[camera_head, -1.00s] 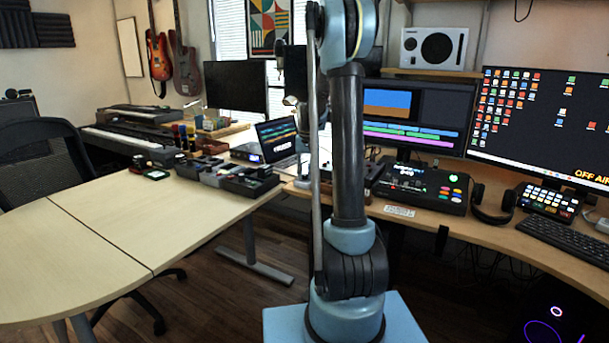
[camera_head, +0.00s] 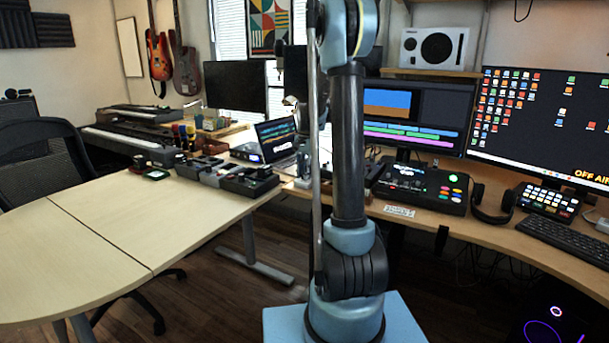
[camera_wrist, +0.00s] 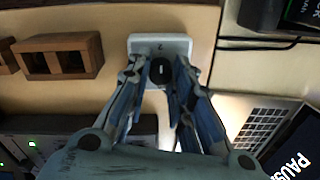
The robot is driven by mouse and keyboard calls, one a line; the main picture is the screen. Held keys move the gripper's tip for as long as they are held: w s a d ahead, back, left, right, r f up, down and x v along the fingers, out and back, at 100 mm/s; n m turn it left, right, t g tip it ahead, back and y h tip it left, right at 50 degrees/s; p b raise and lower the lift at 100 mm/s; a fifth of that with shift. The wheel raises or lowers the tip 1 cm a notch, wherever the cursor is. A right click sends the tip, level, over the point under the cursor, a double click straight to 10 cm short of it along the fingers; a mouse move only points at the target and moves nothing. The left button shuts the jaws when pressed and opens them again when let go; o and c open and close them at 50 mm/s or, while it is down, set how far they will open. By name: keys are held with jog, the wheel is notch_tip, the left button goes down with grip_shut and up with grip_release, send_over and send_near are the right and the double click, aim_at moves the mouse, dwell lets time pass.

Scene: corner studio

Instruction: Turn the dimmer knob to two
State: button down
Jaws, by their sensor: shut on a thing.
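The dimmer shows in the wrist view as a white square plate (camera_wrist: 178,46) with a round black knob (camera_wrist: 160,70) on it. A pale mark on the knob points roughly toward a small dark character on the plate's upper part, which looks like a 2. My gripper (camera_wrist: 160,84) is shut on the knob, with one finger on each side of it. The fingers hide the knob's sides and the plate's lower part. In the head view, my arm stands in front and I cannot make out the knob.
In the wrist view, a wooden block with square openings (camera_wrist: 60,58) lies left of the plate. A laptop (camera_wrist: 262,125) is at the lower right, and a dark device (camera_wrist: 300,14) with a cable is at the upper right. Lit equipment (camera_wrist: 30,148) is at the lower left.

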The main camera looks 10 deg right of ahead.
jog(key=shift+w+m, duration=0.15)
jog(key=shift+m, duration=0.15)
jog(key=c, duration=1.4)
grip_release()
notch_tip(320, 180, up, 12)
jog(key=shift+s+d, duration=0.15)
jog(key=shift+s, duration=0.1)
jog(key=shift+f, duration=0.1)
